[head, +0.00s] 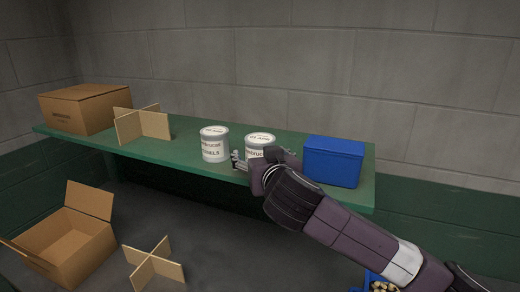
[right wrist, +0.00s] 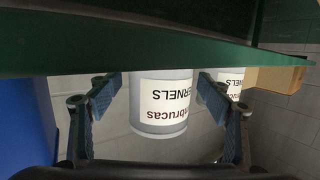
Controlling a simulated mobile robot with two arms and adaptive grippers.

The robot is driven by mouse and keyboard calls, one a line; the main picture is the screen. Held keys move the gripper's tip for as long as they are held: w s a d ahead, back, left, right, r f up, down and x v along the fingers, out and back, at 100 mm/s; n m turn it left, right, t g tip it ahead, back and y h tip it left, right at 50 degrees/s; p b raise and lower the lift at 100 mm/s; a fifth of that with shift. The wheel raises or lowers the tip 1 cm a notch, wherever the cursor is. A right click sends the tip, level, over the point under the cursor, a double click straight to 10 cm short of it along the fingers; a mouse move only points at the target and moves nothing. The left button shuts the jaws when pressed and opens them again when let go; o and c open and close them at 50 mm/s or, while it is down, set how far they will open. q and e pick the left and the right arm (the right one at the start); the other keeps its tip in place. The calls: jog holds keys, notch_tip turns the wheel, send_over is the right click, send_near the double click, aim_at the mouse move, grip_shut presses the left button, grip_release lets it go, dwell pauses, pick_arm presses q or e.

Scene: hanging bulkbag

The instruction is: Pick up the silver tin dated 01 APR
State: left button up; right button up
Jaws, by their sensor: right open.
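Two silver tins with white labels stand upright on the green shelf (head: 190,151): a left tin (head: 214,146) and a right tin (head: 256,140). Each lid has small print that I cannot read surely, so I cannot tell which is dated 01 APR. My right gripper (head: 262,158) is open at the front of the right tin and hides its lower part. In the right wrist view, upside down, the right tin (right wrist: 160,112) shows between the two spread fingers (right wrist: 153,86); the left tin (right wrist: 233,85) is partly behind one finger. My left gripper is out of view.
A blue bin (head: 333,161) stands close right of the right tin. A closed cardboard box (head: 84,108) and a crossed divider (head: 143,124) stand at the shelf's left. Below are an open box (head: 68,246) and another divider (head: 154,265).

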jog(key=c, duration=1.4)
jog(key=shift+r, duration=0.1)
